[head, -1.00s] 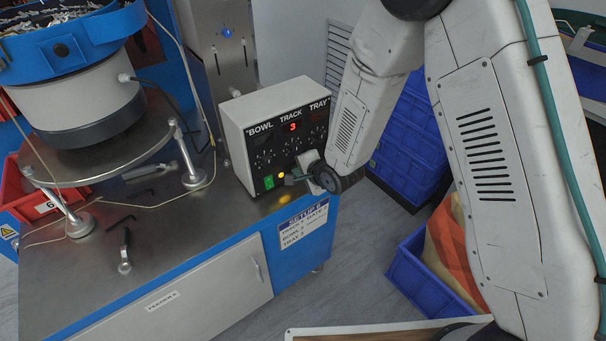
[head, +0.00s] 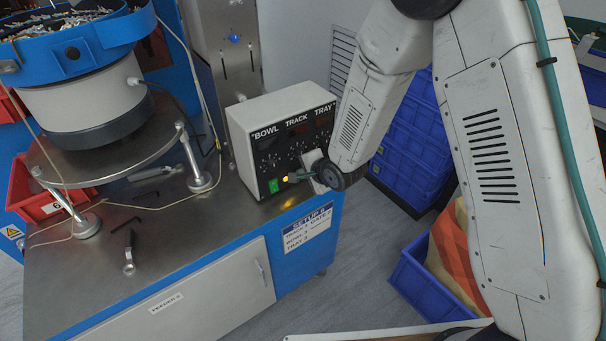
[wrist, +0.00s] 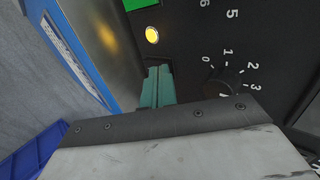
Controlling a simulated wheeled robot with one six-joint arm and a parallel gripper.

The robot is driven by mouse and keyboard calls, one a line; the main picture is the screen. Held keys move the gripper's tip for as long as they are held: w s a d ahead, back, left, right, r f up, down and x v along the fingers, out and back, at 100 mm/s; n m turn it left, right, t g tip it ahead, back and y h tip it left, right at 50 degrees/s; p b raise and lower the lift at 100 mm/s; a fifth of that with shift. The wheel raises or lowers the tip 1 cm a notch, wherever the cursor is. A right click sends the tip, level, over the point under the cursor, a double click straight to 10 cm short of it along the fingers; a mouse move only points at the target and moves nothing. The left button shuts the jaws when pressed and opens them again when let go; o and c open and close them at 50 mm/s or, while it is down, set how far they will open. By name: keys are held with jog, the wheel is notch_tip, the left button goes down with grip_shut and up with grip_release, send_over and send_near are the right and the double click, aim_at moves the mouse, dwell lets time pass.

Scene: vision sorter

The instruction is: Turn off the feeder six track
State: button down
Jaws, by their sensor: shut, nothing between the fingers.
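The feeder control box (head: 283,132), marked BOWL, TRACK and TRAY, stands on the bench's right end. Its display windows are dark. A green switch (head: 273,186) and a glowing amber lamp (head: 286,179) are low on its front. My gripper (head: 292,178) is at the lower front of the box, its fingertips beside the lamp. In the wrist view the teal fingers (wrist: 157,74) are shut together and empty, just below the amber lamp (wrist: 152,35). A numbered dial (wrist: 218,88) is to their right, partly hidden by my gripper. Whether the fingertips touch the panel I cannot tell.
A blue-rimmed bowl feeder (head: 85,95) stands on the bench (head: 75,285) at left, by a red bin (head: 30,203). Blue crates (head: 412,145) stand behind my arm, with another blue bin (head: 408,277) on the floor.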

jog(key=shift+r, duration=0.5)
jog(key=v, duration=1.3)
jog(key=shift+s, duration=0.15)
